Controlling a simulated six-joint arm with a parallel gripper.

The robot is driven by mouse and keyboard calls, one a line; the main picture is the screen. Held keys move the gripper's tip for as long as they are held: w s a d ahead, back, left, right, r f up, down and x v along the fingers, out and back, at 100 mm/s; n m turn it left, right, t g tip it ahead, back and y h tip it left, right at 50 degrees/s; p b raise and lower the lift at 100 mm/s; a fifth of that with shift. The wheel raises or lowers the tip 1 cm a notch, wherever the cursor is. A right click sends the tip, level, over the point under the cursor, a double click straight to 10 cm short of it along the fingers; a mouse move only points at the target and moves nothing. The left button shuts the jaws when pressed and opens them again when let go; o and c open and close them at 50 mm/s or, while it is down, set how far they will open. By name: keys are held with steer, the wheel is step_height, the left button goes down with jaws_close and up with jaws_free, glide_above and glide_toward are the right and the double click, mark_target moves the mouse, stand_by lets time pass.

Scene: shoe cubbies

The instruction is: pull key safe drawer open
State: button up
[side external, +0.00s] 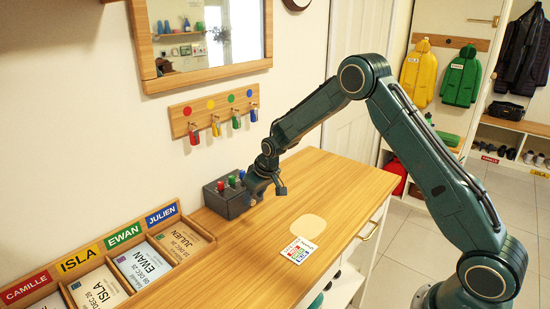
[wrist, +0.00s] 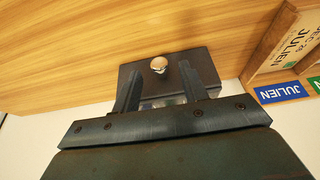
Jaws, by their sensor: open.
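The key safe (side external: 226,203) is a dark grey box on the wooden counter against the wall, with red, green and blue pieces on top. In the wrist view the jaws (wrist: 158,72) are open, one finger on each side of the knob in the picture. I cannot tell whether they touch it. I see no clear gap at the drawer.
A wooden tray (side external: 196,236) of name cards stands left of the safe. A rack (side external: 211,107) with several coloured key tags hangs above it. A printed card (side external: 299,250) and a pale round mat (side external: 308,225) lie on the counter (side external: 340,184). Counter right of the safe is mostly clear.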

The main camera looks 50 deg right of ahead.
steer(key=shift+w+f, duration=0.25)
steer(key=shift+f, duration=0.4)
jaws_close()
steer(key=shift+s, duration=4.15)
jaws_free()
steer(key=shift+r, duration=0.15)
